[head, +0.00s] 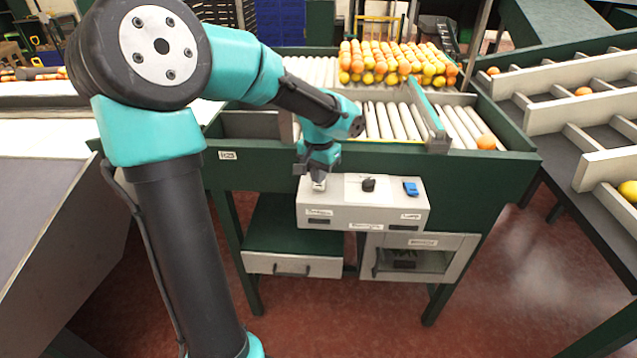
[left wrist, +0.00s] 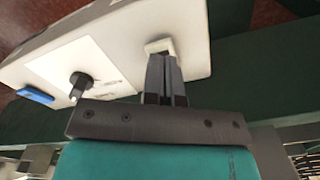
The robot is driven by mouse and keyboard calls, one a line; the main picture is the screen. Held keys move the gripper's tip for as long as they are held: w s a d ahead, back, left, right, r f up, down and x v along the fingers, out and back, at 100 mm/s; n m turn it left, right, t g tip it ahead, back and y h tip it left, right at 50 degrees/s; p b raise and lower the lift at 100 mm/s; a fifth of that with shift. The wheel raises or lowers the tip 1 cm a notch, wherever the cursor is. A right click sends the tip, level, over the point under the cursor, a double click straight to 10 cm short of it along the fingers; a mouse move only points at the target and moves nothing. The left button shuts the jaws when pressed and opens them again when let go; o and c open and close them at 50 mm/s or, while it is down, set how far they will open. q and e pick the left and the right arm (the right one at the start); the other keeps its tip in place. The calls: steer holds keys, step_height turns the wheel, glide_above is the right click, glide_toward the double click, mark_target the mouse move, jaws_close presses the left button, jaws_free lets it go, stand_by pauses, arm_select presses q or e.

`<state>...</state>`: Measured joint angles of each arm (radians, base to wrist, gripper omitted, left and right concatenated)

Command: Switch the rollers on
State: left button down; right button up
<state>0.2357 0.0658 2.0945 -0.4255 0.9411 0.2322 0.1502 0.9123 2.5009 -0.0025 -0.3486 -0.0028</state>
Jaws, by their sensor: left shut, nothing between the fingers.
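The white control box (head: 340,211) is fixed to the front of the green roller table. On its top are a black knob (head: 368,185), a blue switch (head: 411,188) and, at the left end, a pale switch mostly hidden by my gripper in the head view. My left gripper (head: 319,184) is shut and empty, pointing down at that left end. In the left wrist view the shut fingers (left wrist: 160,62) reach the pale switch (left wrist: 160,45), apparently touching it. The black knob (left wrist: 80,82) and blue switch (left wrist: 35,94) lie to the left there. My right gripper is not in view.
White rollers (head: 395,120) lie behind the box, with many oranges and yellow fruit (head: 395,62) at the back. A single orange (head: 486,142) sits at the right. A drawer (head: 292,264) and an open cubby (head: 420,258) are below. Sorting lanes (head: 590,80) stand right.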

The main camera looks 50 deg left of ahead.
arm_select(q)
steer(key=shift+f, duration=1)
stand_by(0.8)
steer(key=shift+r, duration=3.5)
